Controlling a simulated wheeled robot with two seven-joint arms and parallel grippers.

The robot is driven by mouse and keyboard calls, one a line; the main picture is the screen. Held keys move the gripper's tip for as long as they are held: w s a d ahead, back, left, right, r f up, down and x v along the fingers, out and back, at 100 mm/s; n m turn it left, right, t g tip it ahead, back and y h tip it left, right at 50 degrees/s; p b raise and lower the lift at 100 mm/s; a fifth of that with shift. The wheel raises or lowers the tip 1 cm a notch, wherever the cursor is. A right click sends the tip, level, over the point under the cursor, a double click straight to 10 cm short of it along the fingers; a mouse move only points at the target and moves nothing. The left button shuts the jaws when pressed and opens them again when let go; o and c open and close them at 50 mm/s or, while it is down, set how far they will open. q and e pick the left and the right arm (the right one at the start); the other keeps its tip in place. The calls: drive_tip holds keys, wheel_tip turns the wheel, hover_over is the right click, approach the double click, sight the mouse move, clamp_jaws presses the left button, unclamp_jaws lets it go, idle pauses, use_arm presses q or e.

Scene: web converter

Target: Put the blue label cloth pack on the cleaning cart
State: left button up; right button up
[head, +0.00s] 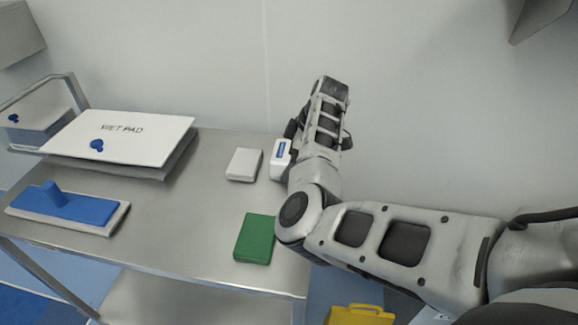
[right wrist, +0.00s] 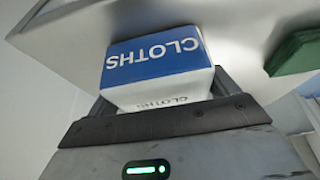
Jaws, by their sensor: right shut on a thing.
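The blue label cloth pack (head: 281,160) is a small white block with a blue band. In the right wrist view the blue face of the pack (right wrist: 158,62) reads "CLOTHS". My right gripper (head: 288,150) is shut on it, with one finger on each side. The pack is at the right edge of the steel cart top (head: 180,225), beside a plain white pack (head: 244,164). I cannot tell whether it touches the cart top. My left gripper is not in view.
A green pack (head: 255,239) lies at the cart's near right corner. A blue pad with a handle (head: 75,205) lies at the front left. A white "WET PAD" lid (head: 130,138) covers a box behind it. The cart's middle is clear. A yellow object (head: 360,315) shows below right.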

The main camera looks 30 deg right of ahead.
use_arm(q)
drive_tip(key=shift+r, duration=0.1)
use_arm(e)
drive_tip(key=o, duration=1)
drive_tip(key=shift+r, duration=0.1)
drive_tip(key=v, duration=0.9)
drive_tip(key=shift+p, duration=0.35)
use_arm(q)
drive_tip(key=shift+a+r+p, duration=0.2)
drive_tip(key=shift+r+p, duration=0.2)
drive_tip(key=shift+p, duration=0.6)
use_arm(e)
drive_tip(key=v, duration=0.3)
drive_tip(key=shift+w, duration=0.1)
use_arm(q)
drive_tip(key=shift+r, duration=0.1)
